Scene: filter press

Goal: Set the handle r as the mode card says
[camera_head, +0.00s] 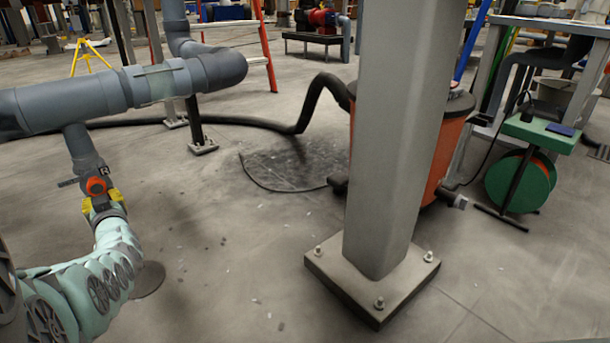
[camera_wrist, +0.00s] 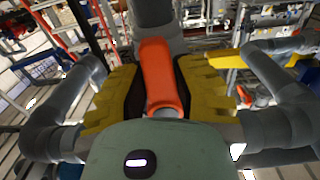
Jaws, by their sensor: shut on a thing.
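Handle r is an orange-red valve handle (camera_head: 96,186) on a short grey pipe that drops from the large grey horizontal pipe (camera_head: 110,95). A label "R" (camera_head: 104,171) shows just above it. My gripper (camera_head: 103,207) comes up from below with its yellow fingers at the handle. In the wrist view the orange handle (camera_wrist: 162,75) lies lengthwise between the two yellow-and-black fingers of my gripper (camera_wrist: 160,95), which are shut on it. The lower part of the handle is hidden in the head view. No mode card can be made out in either view.
A thick grey column (camera_head: 400,130) on a bolted base plate stands in the middle right. Behind it is an orange drum (camera_head: 448,155) with a black hose (camera_head: 318,95). A green hose reel (camera_head: 519,182) stands at right.

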